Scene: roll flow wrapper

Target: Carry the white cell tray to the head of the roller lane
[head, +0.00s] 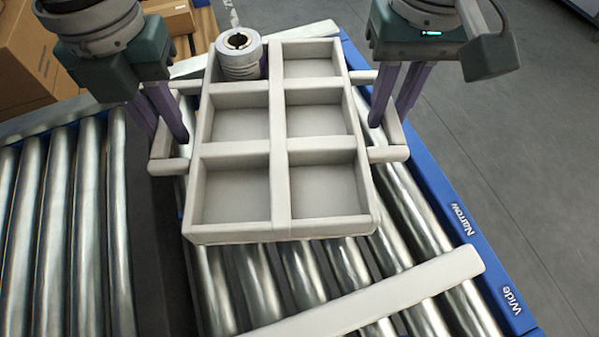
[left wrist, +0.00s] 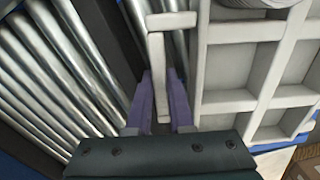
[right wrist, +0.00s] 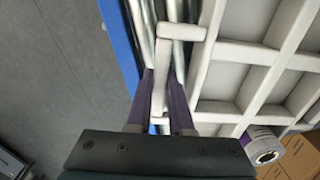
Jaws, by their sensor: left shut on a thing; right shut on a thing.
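The white cell tray (head: 279,147) has several square cells and a handle on each side. It is over the metal rollers of the roller lane (head: 348,273); I cannot tell whether it touches them. A roll with a metallic wrap (head: 239,58) stands in its far left cell; the other cells look empty. My left gripper (head: 172,138) is shut on the left handle, which shows between its fingers in the left wrist view (left wrist: 157,85). My right gripper (head: 388,122) is shut on the right handle, also seen in the right wrist view (right wrist: 162,85).
A white bar (head: 385,300) lies across the rollers in front of the tray. Blue side rail (head: 455,218) reads "Narrow" and "Wide". A second set of rollers (head: 55,220) lies left, past a dark strip. Cardboard boxes (head: 25,55) stand at the far left. Grey floor is clear at right.

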